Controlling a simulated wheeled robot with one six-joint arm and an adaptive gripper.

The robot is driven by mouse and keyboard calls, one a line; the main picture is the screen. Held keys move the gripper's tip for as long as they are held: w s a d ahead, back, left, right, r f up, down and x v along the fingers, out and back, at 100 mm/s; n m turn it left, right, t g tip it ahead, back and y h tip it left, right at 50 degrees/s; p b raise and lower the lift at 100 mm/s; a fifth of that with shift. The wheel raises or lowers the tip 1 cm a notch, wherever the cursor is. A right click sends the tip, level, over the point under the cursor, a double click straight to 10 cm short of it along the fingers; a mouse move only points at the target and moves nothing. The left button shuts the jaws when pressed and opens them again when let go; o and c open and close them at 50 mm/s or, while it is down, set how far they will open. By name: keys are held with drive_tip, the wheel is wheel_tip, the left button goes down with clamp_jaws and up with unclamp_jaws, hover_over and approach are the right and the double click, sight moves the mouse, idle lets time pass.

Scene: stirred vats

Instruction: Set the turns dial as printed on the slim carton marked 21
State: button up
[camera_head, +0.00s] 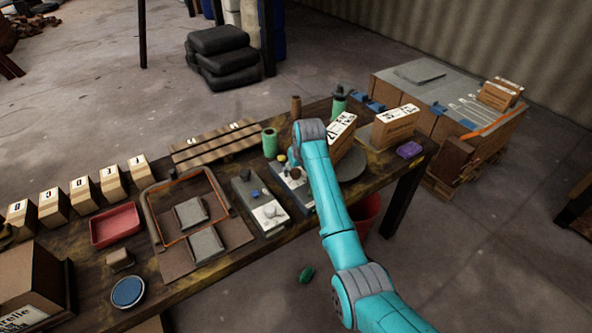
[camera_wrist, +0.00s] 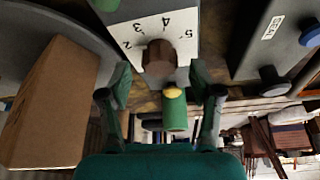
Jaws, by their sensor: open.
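In the wrist view a brown turning knob (camera_wrist: 159,57) sits on a white dial plate (camera_wrist: 178,14) with the printed figures 2, 3, 4 and 5 readable. My gripper (camera_wrist: 163,78) is open, with one finger on each side of the knob and a visible gap to it. The knob's pointer setting cannot be made out. A plain side of a carton (camera_wrist: 52,105) stands at the left; in the head view a carton with a white printed top (camera_head: 342,128) stands behind my arm. Its print is too small to read, so I cannot tell whether it is marked 21.
A green cylinder (camera_head: 270,142) stands near the dial. A grey box with a blue knob (camera_head: 257,203) lies left of my arm. Another labelled carton (camera_head: 395,127) and a purple block (camera_head: 409,150) stand to the right. Lettered cartons (camera_head: 85,192) line the left.

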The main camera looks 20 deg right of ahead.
drive_tip(key=shift+w+f, duration=0.15)
drive_tip(key=shift+f, duration=0.3)
drive_tip(key=c, duration=1.1)
drive_tip(key=shift+c, duration=0.2)
